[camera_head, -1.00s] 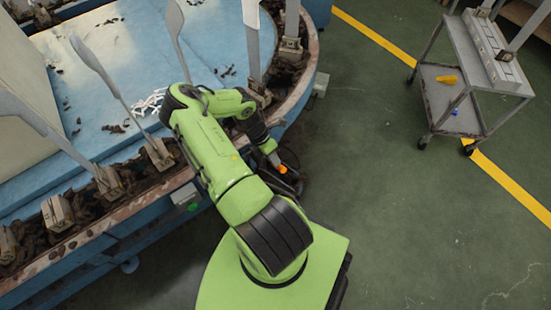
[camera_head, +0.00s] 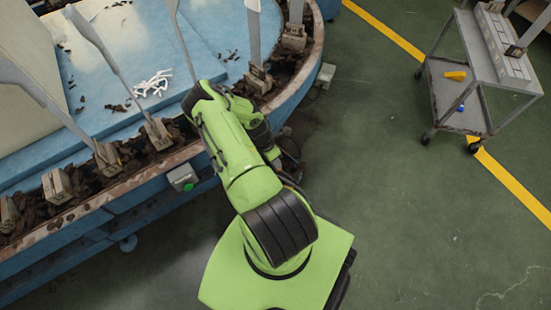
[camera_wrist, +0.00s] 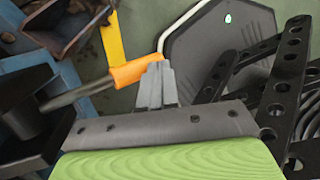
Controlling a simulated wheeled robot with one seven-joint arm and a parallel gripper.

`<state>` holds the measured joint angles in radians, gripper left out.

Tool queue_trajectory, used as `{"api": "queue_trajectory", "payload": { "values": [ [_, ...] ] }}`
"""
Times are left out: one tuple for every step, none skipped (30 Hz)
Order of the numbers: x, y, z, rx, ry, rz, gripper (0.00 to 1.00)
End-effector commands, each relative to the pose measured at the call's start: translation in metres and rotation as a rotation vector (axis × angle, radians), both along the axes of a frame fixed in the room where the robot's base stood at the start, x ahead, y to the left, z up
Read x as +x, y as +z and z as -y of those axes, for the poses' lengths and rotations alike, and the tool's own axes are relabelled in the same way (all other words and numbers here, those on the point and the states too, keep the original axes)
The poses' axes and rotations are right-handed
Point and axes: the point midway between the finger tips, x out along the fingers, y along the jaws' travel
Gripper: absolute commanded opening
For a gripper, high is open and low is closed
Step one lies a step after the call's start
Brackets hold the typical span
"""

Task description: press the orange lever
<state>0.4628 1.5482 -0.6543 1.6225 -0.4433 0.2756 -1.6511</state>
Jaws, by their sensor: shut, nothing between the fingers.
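In the wrist view the orange lever (camera_wrist: 134,71) is an orange sleeve on a grey metal rod, lying at a slant across the upper middle. My gripper (camera_wrist: 155,72) is shut and empty, its grey fingertips right at the right part of the orange sleeve. They overlap it in the picture; I cannot tell whether they touch. In the head view my green arm covers the lever and the gripper.
A blue round machine (camera_head: 150,60) with upright grey boards stands at the left. A small box with a green button (camera_head: 183,178) is on its side. Black perforated bars (camera_wrist: 290,75) lie right of my gripper. A grey cart (camera_head: 475,75) stands at the upper right over open green floor.

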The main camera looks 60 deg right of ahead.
Motion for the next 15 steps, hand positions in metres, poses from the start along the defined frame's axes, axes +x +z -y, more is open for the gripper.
{"api": "queue_trajectory", "payload": {
  "values": [
    [0.000,-0.005,0.000,0.001,-0.001,0.000,0.00],
    [0.000,-0.006,0.000,0.000,-0.001,0.000,0.00],
    [0.000,-0.008,0.000,0.000,-0.001,0.000,0.00],
    [0.000,-0.010,0.000,0.000,-0.001,0.000,0.00],
    [0.000,-0.011,0.000,0.000,-0.001,0.000,0.00],
    [0.000,-0.012,0.000,0.000,-0.001,0.000,0.00],
    [0.000,-0.013,0.000,0.000,-0.001,-0.001,0.00],
    [0.000,-0.014,0.000,0.000,-0.001,-0.001,0.00],
    [0.000,-0.014,0.000,0.000,-0.001,-0.001,0.00],
    [0.000,-0.015,0.000,0.000,-0.001,-0.001,0.00],
    [-0.001,-0.015,0.000,0.000,-0.001,-0.001,0.00],
    [-0.001,-0.016,0.000,0.001,-0.001,0.000,0.00],
    [-0.001,-0.016,0.000,0.001,-0.001,0.000,0.00],
    [-0.001,-0.017,0.000,0.002,-0.001,-0.001,0.00],
    [-0.001,-0.017,-0.001,0.002,-0.001,-0.001,0.00]
  ]
}}
